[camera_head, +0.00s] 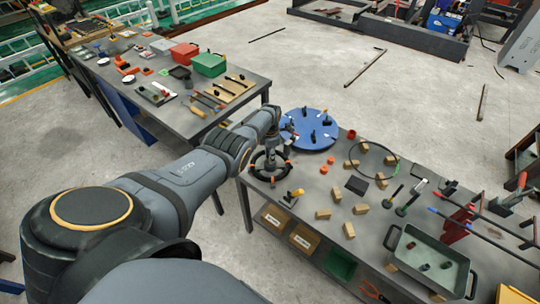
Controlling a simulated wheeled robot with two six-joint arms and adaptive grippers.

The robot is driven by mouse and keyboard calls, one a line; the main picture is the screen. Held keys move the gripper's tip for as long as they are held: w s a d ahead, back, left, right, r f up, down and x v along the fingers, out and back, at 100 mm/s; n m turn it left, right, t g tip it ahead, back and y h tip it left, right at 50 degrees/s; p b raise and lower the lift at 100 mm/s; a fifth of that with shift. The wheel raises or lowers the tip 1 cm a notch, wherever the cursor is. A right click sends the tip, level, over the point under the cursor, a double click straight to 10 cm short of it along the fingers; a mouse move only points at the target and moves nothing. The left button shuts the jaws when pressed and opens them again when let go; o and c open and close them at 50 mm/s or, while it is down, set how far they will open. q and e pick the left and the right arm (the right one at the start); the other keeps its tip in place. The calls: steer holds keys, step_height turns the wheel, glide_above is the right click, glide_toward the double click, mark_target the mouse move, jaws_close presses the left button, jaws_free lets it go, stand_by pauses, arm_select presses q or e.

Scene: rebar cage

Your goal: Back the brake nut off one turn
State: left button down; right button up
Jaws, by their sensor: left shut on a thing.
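My left arm reaches in from the bottom left, and my left gripper (271,156) points down at the near left corner of the right-hand table. It is shut on a small part at the middle of a black ring-shaped stand (256,172) with orange bits around it. That part seems to be the brake nut, but the gripper hides it and its turn cannot be seen. A blue round disc (318,143) with several black upright pegs stands just behind, to the right. My right gripper is not in view.
The grey table (300,226) bears wooden blocks (322,214), a dark wire ring (391,176), a grey-green tray (400,240) and tools. Another table (180,117) at the left bears a green box (209,64) and a red box (184,52). Open concrete floor lies behind.

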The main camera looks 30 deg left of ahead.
arm_select(q)
steer(key=shift+n, duration=1.3)
steer(key=shift+n, duration=0.3)
steer(key=c, duration=1.1)
jaws_free()
steer(key=shift+w+r, duration=0.1)
steer(key=shift+r, duration=0.45)
step_height(320, 180, up, 11)
